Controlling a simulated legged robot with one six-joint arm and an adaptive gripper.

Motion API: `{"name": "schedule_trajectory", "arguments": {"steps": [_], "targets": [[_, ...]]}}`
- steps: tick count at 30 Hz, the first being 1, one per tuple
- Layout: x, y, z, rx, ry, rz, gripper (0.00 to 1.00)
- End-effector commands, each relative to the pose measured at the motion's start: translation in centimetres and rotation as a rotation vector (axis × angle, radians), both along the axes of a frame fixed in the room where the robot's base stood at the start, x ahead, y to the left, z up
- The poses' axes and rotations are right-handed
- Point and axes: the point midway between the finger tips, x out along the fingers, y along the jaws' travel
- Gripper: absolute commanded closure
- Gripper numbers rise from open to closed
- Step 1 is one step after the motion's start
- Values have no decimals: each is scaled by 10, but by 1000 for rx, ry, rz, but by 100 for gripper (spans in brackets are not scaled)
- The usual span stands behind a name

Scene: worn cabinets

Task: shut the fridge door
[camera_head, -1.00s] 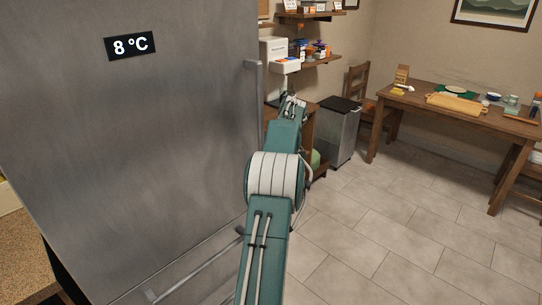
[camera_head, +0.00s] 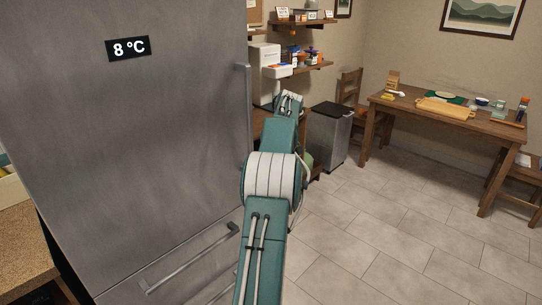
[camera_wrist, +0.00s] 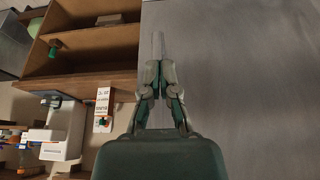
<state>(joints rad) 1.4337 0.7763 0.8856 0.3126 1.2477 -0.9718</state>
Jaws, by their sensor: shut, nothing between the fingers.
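The fridge door (camera_head: 130,140) is a large grey steel panel filling the left of the head view, with an "8 °C" display near its top. Its upright handle (camera_head: 244,110) is at the right edge. I cannot tell whether the door stands slightly ajar. My gripper (camera_head: 290,97) is beyond the handle's right side in the head view, small and partly hidden by my arm. In the wrist view my gripper (camera_wrist: 158,48) is shut and empty, with its fingers over the left margin of the steel surface (camera_wrist: 245,80). Contact with it cannot be made out.
A lower drawer handle (camera_head: 190,258) juts out below the door. A counter (camera_head: 25,250) is at the left. Beyond my arm are shelves, a bin (camera_head: 329,138), a chair and a wooden table (camera_head: 450,120). The tiled floor (camera_head: 380,220) at the right is clear.

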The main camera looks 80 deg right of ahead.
Motion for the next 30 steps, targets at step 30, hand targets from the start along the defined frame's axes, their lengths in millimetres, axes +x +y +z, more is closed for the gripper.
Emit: {"name": "schedule_trajectory", "arguments": {"steps": [30], "targets": [[-25,12,67,0,0,-1,100]]}}
